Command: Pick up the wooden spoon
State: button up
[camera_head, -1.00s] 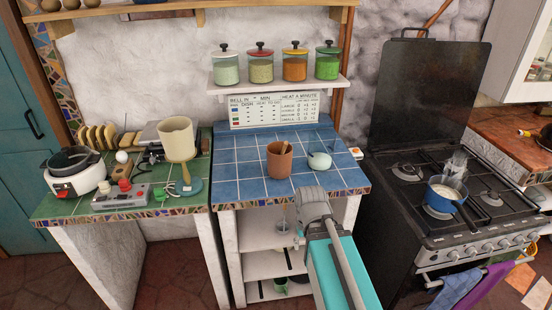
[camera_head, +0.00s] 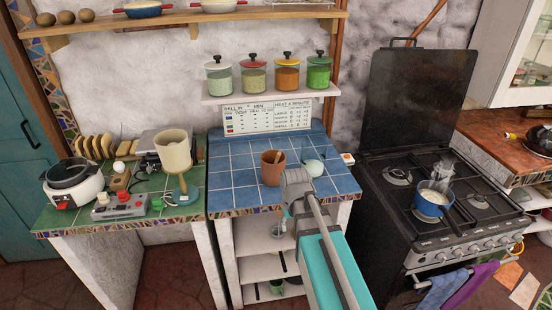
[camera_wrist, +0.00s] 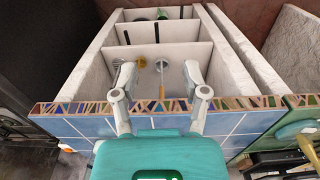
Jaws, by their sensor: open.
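A terracotta cup (camera_head: 271,170) stands on the blue tiled counter (camera_head: 232,182) in the head view. A short wooden handle (camera_head: 279,156), perhaps the spoon's, sticks out of its top. My gripper (camera_wrist: 157,78) is open in the wrist view, its fingers spread apart and empty. It faces the shelves beneath the counter. A thin light-brown handle (camera_wrist: 161,92) shows between the fingers, apart from both; I cannot tell what it belongs to. In the head view my gripper's body is at the counter's front edge, right of the cup, and its fingertips are hard to make out.
A pale bowl (camera_head: 314,168) sits right of the cup. The mosaic counter edge (camera_wrist: 240,102) and white shelf dividers (camera_wrist: 88,72) are close to my gripper. A whisk (camera_wrist: 118,66) and a green mug (camera_wrist: 162,13) show below. The stove (camera_head: 440,205) stands right.

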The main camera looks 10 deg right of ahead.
notch_tip(320, 180, up, 23)
jog(key=p, duration=2.2)
send_over(277, 161)
jog(key=shift+s+r, duration=0.15)
jog(key=shift+r, duration=0.05)
jog(key=shift+f, duration=0.1)
notch_tip(277, 161, down, 8)
jog(key=b, duration=0.9)
jog(key=shift+f, duration=0.25)
jog(key=shift+f, duration=0.1)
jog(key=shift+d+f+b, duration=0.1)
jog(key=shift+f+b, duration=2.4)
jog(key=shift+b, duration=0.05)
grip_shut()
